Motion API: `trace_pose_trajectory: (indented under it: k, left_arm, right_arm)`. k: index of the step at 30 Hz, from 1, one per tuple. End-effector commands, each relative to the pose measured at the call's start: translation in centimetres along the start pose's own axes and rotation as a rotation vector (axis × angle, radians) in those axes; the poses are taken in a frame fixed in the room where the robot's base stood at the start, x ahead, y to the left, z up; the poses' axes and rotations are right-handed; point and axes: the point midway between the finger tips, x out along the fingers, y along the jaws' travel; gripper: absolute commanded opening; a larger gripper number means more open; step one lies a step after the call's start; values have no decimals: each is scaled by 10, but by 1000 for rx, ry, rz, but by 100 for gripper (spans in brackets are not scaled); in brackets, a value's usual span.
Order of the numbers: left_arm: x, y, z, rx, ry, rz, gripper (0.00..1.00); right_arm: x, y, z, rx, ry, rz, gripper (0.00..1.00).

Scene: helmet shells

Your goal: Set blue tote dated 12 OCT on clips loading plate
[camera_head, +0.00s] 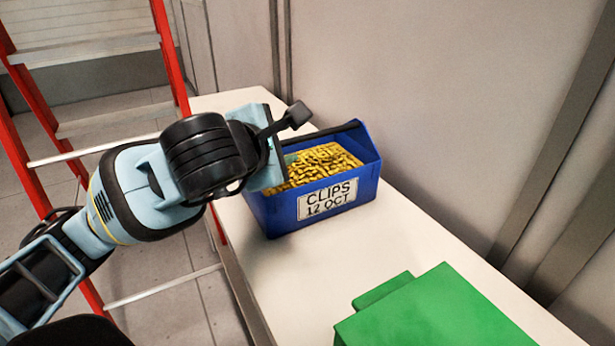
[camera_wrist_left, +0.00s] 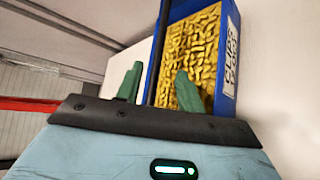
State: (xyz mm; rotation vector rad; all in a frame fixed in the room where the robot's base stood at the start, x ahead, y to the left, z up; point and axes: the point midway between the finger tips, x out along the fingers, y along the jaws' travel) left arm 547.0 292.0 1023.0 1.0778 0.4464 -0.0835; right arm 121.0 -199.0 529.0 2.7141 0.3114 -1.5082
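The blue tote (camera_head: 330,195) stands upright on a white surface, its white label (camera_head: 327,198) reading CLIPS 12 OCT. It holds yellow clips (camera_head: 318,162), and a dark handle bar (camera_head: 335,131) spans its top. The tote also shows in the left wrist view (camera_wrist_left: 222,75). My left gripper (camera_wrist_left: 158,85) is open at the tote, with the bar running between its green fingers. I cannot tell whether the fingers touch the bar. In the head view my left wrist hides the fingers and the tote's left end. My right gripper and a loading plate are not in view.
A green block-like object (camera_head: 440,315) stands on the white surface (camera_head: 300,285) at the front right. A red stepladder (camera_head: 172,55) stands on the floor at left. A grey wall (camera_head: 430,90) runs close behind the surface. Bare surface lies between tote and green object.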

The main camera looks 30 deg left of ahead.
Motion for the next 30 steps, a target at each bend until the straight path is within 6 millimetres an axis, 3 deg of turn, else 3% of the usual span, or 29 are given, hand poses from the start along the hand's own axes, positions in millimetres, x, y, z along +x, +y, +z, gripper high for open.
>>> trace_pose_trajectory:
  k: [10, 19, 29, 30]
  left_arm:
    - [20, 0, 0, 0, 1, -2, 38]
    - [58, 2, 1, 0, 1, -2, 38]
    - [65, 3, 1, 1, -1, 0, 38]
    - [65, 3, 1, 1, -1, 0, 34]
  right_arm:
    - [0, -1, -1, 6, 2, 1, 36]
    - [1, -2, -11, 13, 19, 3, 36]
    - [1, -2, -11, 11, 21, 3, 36]
    - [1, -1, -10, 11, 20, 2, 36]
